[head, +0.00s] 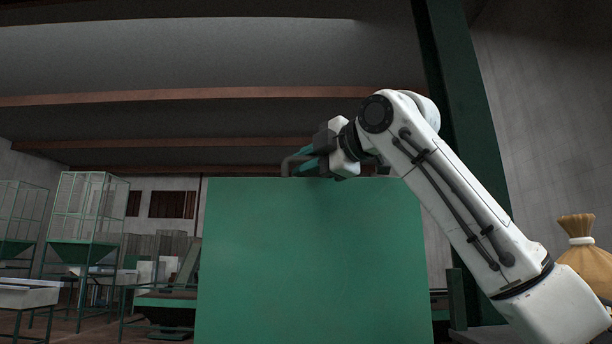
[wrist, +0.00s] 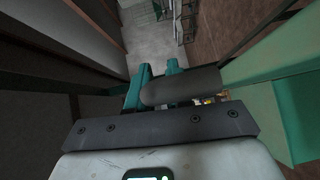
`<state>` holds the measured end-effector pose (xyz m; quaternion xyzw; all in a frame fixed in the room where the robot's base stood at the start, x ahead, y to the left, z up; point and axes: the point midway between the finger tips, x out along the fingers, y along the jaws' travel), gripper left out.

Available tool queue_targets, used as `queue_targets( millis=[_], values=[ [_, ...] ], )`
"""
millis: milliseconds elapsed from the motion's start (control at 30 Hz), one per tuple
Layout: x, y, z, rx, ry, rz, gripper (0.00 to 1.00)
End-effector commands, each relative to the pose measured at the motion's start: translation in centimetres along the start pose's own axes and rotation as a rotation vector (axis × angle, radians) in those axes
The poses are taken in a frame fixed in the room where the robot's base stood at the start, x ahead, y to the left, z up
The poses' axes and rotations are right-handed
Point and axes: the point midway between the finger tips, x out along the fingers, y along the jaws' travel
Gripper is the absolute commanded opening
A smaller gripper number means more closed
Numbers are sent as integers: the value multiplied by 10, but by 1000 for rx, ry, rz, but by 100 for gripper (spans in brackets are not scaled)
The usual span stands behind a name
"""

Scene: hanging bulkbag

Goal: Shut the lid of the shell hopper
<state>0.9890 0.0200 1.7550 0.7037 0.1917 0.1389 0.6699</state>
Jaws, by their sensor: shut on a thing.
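A large flat green panel (head: 315,265), which looks like the hopper lid, stands upright in front of me in the head view. My gripper (head: 304,163) is at its top edge, left of the panel's middle. A grey bar handle (head: 287,164) shows at the fingertips. In the wrist view the rounded dark grey handle (wrist: 182,88) lies across the teal fingers of my gripper (wrist: 158,78), which are shut on it. The hopper's opening and whatever lies behind the panel are hidden in the head view.
A dark green post (head: 462,110) rises behind my arm. A tan tied sack (head: 583,252) stands at the far right. Wire-sided frames with green funnels (head: 85,215) and work tables stand at the left back. Open air lies above the panel.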

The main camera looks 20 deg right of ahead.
Motion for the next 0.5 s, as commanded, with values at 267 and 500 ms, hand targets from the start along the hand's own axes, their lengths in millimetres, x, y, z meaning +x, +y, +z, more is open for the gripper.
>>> queue_targets(
  millis=[267,500],
  values=[
    [3,-6,3,5,-3,-13,21],
    [2,-5,2,6,-2,-11,25]
  ],
)
